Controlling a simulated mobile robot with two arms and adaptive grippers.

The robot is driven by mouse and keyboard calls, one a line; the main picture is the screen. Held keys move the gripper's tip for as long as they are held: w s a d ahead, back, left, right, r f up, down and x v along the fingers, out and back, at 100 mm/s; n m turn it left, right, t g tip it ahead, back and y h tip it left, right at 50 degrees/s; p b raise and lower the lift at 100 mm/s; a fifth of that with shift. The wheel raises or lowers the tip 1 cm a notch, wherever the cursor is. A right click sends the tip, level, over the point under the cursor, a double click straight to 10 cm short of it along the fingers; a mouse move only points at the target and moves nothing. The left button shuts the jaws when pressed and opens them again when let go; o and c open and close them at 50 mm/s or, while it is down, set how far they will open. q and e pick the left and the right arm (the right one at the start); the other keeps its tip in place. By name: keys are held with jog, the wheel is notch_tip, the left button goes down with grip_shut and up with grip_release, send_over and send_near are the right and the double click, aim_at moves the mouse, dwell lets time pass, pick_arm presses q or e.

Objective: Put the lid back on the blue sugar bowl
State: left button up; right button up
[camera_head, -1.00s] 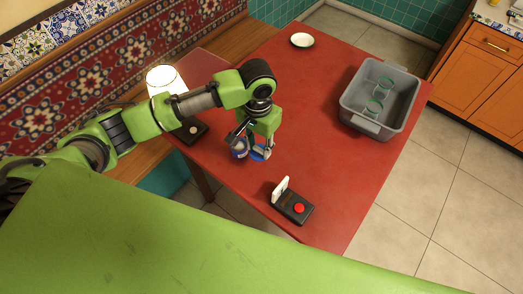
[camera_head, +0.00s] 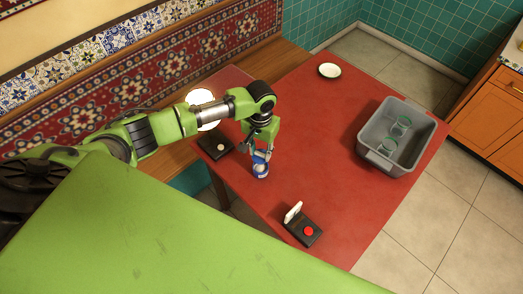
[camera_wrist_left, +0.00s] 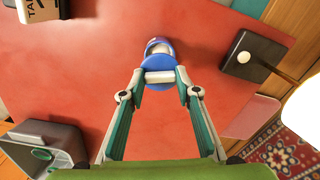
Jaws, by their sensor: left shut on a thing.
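The blue sugar bowl (camera_head: 261,171) stands on the red table (camera_head: 325,130) below my left gripper (camera_head: 260,152). The left gripper is shut on the blue lid (camera_head: 263,156) and holds it at the bowl. In the left wrist view, the lid (camera_wrist_left: 158,63) sits at the tips of the fingers (camera_wrist_left: 160,78) and covers part of the bowl (camera_wrist_left: 158,46). Part of the bowl's opening shows beyond the lid. I cannot tell whether lid and bowl touch. My right gripper is in neither view.
A lit lamp (camera_head: 200,100) and a black box with a pale knob (camera_head: 216,147) are left of the bowl. A black box with a red button (camera_head: 305,231) is near the front. A grey tub (camera_head: 372,158) holds glasses. A small dish (camera_head: 329,70) lies at the back. Mid-table is clear.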

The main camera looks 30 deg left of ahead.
pick_arm(q)
jog(key=shift+f+b, duration=1.85)
jog(key=shift+f, duration=0.85)
jog(key=shift+p, duration=0.55)
jog(key=shift+f+p, duration=0.1)
jog(key=shift+p, duration=0.2)
jog(key=shift+p, duration=0.3)
dwell(0.6)
dwell(0.4)
jog(key=o, duration=1.6)
